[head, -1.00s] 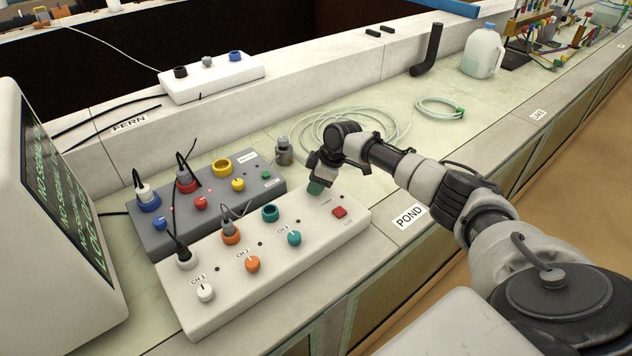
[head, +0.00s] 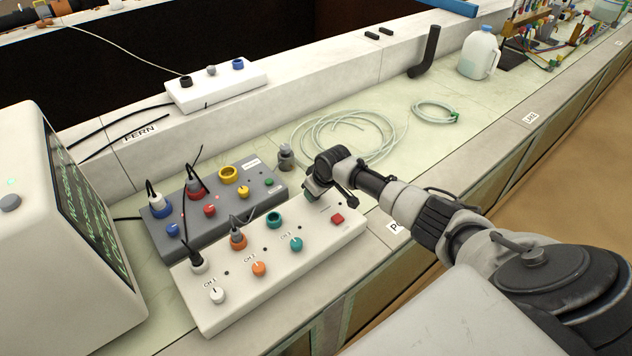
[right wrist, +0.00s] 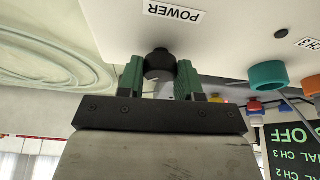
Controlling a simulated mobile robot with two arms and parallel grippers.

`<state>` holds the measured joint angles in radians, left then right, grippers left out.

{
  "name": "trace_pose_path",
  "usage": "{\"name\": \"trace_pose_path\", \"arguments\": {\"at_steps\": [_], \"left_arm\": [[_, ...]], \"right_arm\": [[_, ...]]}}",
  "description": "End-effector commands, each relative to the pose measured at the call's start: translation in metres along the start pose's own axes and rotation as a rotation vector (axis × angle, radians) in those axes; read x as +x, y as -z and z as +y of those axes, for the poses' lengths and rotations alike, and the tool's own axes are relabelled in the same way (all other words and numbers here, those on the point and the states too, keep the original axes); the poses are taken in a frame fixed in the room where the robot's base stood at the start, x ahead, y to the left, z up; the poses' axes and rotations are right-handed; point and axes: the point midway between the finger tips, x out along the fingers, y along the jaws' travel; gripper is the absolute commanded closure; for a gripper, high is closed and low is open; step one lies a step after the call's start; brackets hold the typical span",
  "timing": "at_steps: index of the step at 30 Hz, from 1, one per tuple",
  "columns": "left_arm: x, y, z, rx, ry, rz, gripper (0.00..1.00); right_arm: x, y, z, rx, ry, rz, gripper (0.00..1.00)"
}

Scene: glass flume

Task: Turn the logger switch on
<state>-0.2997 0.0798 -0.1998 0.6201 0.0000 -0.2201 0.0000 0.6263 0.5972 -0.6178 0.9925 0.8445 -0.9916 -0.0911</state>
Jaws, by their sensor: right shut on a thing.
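The logger is a white box (head: 205,305) with CH 1, CH 2 and CH 3 sockets and knobs on the bench. Its black round switch knob (right wrist: 158,62) sits beside the POWER label (right wrist: 174,13) in the right wrist view. My right gripper (right wrist: 160,77) is shut on this knob, a green-padded finger on each side. In the head view my right gripper (head: 311,195) is at the far right end of the box, and hides the knob. My left gripper is not in view.
A red button (head: 337,219) is close to my right gripper. A grey box (head: 160,243) with plugs stands behind the logger. A screen (head: 95,215) stands at left; in the wrist view its display (right wrist: 292,145) reads OFF.

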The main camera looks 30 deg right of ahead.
Motion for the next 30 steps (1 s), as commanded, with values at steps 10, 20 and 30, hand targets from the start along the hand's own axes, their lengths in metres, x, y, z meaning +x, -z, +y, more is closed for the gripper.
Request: {"name": "trace_pose_path", "arguments": {"at_steps": [10,20,30], "left_arm": [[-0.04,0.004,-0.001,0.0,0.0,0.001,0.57],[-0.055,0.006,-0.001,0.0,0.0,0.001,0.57],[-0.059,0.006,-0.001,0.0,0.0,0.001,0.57]], "right_arm": [[-0.004,0.003,-0.003,0.305,-0.124,0.001,0.89],[-0.002,0.003,-0.003,0.578,-0.236,0.002,0.89],[0.0,0.003,-0.003,0.763,-0.314,0.002,0.89]]}}
